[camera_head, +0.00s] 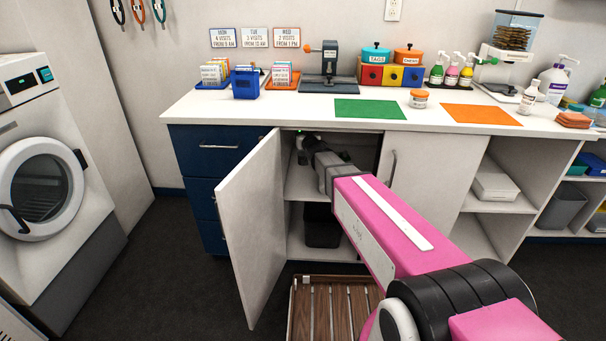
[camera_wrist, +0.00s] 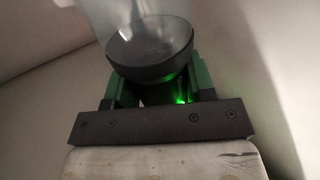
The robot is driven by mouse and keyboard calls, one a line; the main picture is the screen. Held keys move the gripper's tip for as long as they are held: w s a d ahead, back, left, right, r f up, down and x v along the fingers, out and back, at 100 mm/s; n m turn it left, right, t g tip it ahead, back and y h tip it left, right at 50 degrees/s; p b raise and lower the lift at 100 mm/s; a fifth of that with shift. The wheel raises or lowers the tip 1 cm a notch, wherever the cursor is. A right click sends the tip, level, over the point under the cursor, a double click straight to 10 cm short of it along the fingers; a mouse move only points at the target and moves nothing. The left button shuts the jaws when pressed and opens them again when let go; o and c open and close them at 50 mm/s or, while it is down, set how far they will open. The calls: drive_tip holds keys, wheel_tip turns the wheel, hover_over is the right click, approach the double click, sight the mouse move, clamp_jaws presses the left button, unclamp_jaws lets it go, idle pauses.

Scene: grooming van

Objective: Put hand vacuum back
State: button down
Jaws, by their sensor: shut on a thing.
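The hand vacuum (camera_wrist: 150,45) fills the top of the wrist view, with a clear, translucent body and a dark rounded lower part. My gripper (camera_wrist: 158,88) is shut on it, with a green-faced finger on each side and a small green light glowing between them. In the head view my gripper (camera_head: 306,150) reaches into the open cabinet (camera_head: 306,185) under the counter, at the upper compartment. The vacuum is small and mostly hidden there behind my gripper and the cabinet door (camera_head: 252,225). I cannot tell whether it touches the shelf.
The cabinet door stands open to the left of my arm. A dark bin (camera_head: 322,226) sits in the lower compartment. A wooden slatted platform (camera_head: 330,310) lies on the floor in front. The white counter (camera_head: 225,108) above carries bins, jars and bottles.

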sight(303, 153)
drive_tip(key=f, duration=0.5)
drive_tip(key=shift+w+f, duration=0.3)
drive_tip(key=shift+f, duration=2.3)
drive_tip(key=shift+c, duration=2.4)
unclamp_jaws()
drive_tip(key=shift+s, duration=0.1)
